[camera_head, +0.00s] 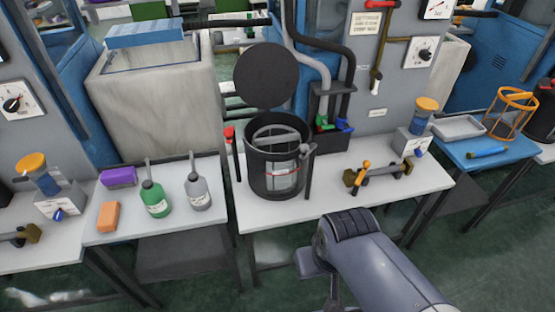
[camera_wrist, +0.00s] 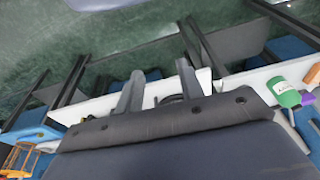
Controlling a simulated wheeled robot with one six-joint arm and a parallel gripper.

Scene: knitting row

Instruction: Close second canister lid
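A black cylindrical canister (camera_head: 262,183) stands open on the middle white table in the head view. Its round dark lid (camera_head: 266,75) stands upright above the back of the rim. A grey curved bar and a pale block with a red line show inside the canister. In the wrist view my gripper (camera_wrist: 160,90) is open, its two grey fingers apart with nothing seen between them. The fingertips do not show in the head view, where my grey arm is in front of the table, right of the canister. The lid cannot be made out in the wrist view.
A green bottle (camera_head: 155,198), a grey bottle (camera_head: 197,192) and an orange block (camera_head: 108,216) stand left of the canister. A brass valve fitting (camera_head: 375,174) lies to its right. Black pipes (camera_head: 333,60) rise close behind it. The table (camera_head: 275,217) is bare in front.

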